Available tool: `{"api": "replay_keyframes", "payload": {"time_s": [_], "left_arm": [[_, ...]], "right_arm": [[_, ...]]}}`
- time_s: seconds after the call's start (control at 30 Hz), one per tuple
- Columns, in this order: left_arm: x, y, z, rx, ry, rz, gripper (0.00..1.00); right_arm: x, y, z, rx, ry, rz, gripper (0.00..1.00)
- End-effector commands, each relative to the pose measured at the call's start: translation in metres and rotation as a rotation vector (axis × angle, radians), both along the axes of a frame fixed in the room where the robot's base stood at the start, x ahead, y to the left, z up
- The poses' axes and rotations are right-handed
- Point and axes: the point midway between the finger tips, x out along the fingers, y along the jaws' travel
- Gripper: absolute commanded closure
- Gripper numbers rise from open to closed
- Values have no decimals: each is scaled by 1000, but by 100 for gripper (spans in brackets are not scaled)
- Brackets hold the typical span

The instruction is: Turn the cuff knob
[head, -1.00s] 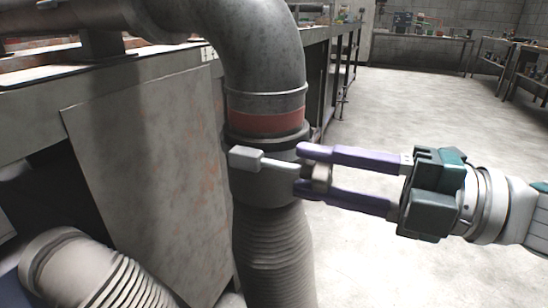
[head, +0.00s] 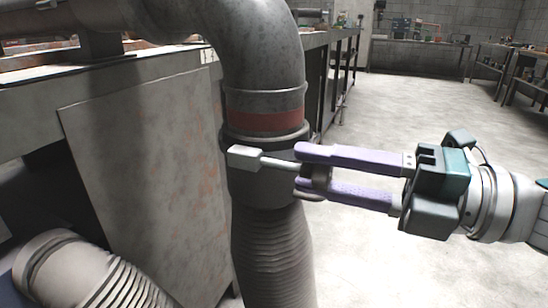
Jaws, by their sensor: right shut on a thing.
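The cuff (head: 262,190) is a grey collar joining the metal pipe elbow above to the ribbed hose below. A light grey block (head: 244,157) with a thin rod sits on the cuff's front. The rod runs right to the dark cuff knob (head: 318,178) at the cuff's right side. My right gripper (head: 302,171) comes in from the right, its two purple fingers above and below the knob. It is shut on the knob, which the fingers partly hide. My left gripper is not in view.
The grey pipe elbow (head: 262,50) with a red band (head: 265,121) stands above the cuff. The ribbed hose (head: 272,255) hangs below. A second hose (head: 75,270) lies at lower left beside a large metal cabinet (head: 140,170). Open floor (head: 400,120) lies to the right.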

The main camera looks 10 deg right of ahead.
Motion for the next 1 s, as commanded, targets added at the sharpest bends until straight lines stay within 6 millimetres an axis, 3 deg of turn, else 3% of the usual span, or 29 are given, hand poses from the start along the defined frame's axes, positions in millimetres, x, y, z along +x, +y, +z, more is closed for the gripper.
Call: {"api": "replay_keyframes", "payload": {"time_s": [0.03,0.07,0.3,0.67,1.0], "left_arm": [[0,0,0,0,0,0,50],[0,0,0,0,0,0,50],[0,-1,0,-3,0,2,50],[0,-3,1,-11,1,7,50],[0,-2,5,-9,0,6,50]], "right_arm": [[0,0,0,0,0,0,100],[0,0,0,0,0,0,56],[0,0,0,1,1,0,29],[-5,-8,0,0,2,0,29],[-43,-63,-1,-2,5,-1,29]]}}
